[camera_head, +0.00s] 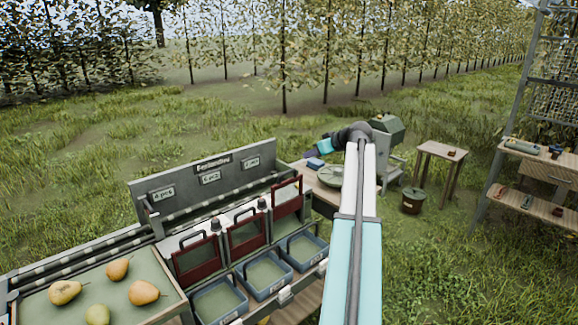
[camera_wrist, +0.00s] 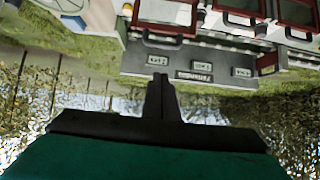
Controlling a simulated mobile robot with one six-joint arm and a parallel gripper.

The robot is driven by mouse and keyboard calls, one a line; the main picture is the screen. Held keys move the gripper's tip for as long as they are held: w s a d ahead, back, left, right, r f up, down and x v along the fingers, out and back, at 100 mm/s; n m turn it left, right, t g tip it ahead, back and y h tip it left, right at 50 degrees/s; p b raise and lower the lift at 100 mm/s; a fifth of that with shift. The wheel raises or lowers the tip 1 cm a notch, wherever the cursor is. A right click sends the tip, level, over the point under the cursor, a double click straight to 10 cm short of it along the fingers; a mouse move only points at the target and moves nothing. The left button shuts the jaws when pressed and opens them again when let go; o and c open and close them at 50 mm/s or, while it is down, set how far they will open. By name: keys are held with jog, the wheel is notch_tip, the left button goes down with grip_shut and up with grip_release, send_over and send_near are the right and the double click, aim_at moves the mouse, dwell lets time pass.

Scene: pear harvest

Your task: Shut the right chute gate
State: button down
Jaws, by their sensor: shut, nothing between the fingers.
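The right chute gate (camera_head: 288,204) is a red frame with a dark handle on the sorting stand. It sits higher in its slot than the middle gate (camera_head: 246,236) and the left gate (camera_head: 196,260), so it looks raised. In the wrist view, which is upside down, the right gate (camera_wrist: 165,38) shows at the top, near the centre. My gripper (camera_head: 307,156) is above and behind the right gate, apart from it. Its fingers (camera_wrist: 157,78) are shut and empty in the wrist view.
Blue bins (camera_head: 303,265) stand below the chutes. A tray (camera_head: 112,275) with several pears is at lower left. A labelled backboard (camera_head: 205,175) rises behind the gates. A side table (camera_head: 325,192) with a round green object (camera_head: 329,176) stands behind the stand's right end.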

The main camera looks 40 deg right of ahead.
jog(key=shift+w+a+r, duration=0.1)
jog(key=shift+w, duration=0.5)
jog(key=shift+w, duration=0.15)
jog(key=w+f+p, duration=0.5)
jog(key=w+f, duration=0.3)
jog(key=f, duration=0.1)
jog(key=shift+w+d+f+p, duration=0.3)
jog(key=shift+f, duration=0.1)
dwell(0.4)
